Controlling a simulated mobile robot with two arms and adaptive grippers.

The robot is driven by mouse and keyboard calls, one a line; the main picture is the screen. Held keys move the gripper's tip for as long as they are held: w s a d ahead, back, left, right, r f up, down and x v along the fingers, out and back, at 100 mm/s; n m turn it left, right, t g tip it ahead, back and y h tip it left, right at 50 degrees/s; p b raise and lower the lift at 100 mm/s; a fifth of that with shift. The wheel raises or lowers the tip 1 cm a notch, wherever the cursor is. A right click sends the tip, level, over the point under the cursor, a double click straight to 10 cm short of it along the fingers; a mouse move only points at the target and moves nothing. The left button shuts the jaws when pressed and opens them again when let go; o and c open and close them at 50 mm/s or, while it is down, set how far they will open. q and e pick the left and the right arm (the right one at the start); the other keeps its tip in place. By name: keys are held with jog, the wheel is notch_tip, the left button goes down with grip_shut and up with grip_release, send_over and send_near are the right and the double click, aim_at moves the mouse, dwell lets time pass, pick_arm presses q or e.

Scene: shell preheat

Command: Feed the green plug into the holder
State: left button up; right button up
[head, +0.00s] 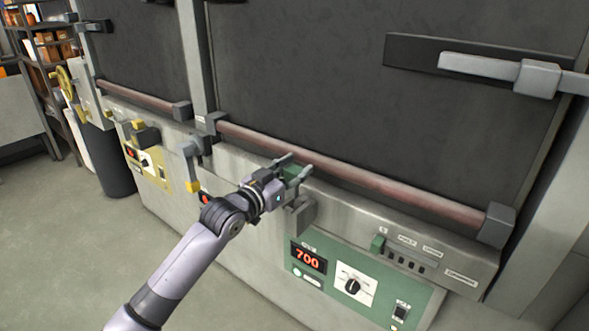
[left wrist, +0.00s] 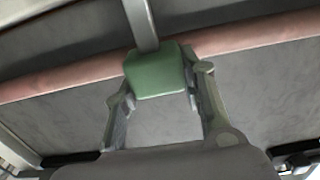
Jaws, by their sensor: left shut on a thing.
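The green plug (head: 291,173) is a small green block between the fingers of my left gripper (head: 294,167), in front of the ledge of the right-hand unit. In the left wrist view the green block (left wrist: 156,72) sits between both fingertips, with a grey bar (left wrist: 142,22) running up from it. My left gripper (left wrist: 160,93) is shut on it. A grey bracket (head: 301,216) stands out just below the gripper; I cannot tell whether it is the holder. My right gripper is not in view.
A green control panel (head: 324,280) reads 700, with a small green piece (head: 377,243) above it. A reddish rail (head: 350,180) crosses the dark door. To the left are a yellow-tipped grey lever (head: 193,165) and a black bin (head: 106,160). The floor at left is clear.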

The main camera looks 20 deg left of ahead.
aim_at(293, 193)
pick_arm(q)
jog(key=shift+f+b, duration=0.5)
jog(key=shift+f, duration=0.2)
jog(key=shift+f+b, duration=0.45)
jog(key=shift+f, duration=0.5)
jog(key=shift+f+b, duration=0.4)
jog(key=shift+f, duration=0.35)
jog(key=shift+f+b, duration=0.45)
jog(key=shift+f, duration=0.4)
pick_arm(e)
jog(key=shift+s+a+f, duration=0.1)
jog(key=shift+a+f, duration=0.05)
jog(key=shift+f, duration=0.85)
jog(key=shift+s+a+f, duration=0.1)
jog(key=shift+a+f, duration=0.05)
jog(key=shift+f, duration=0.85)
pick_arm(q)
jog(key=o, duration=1.3)
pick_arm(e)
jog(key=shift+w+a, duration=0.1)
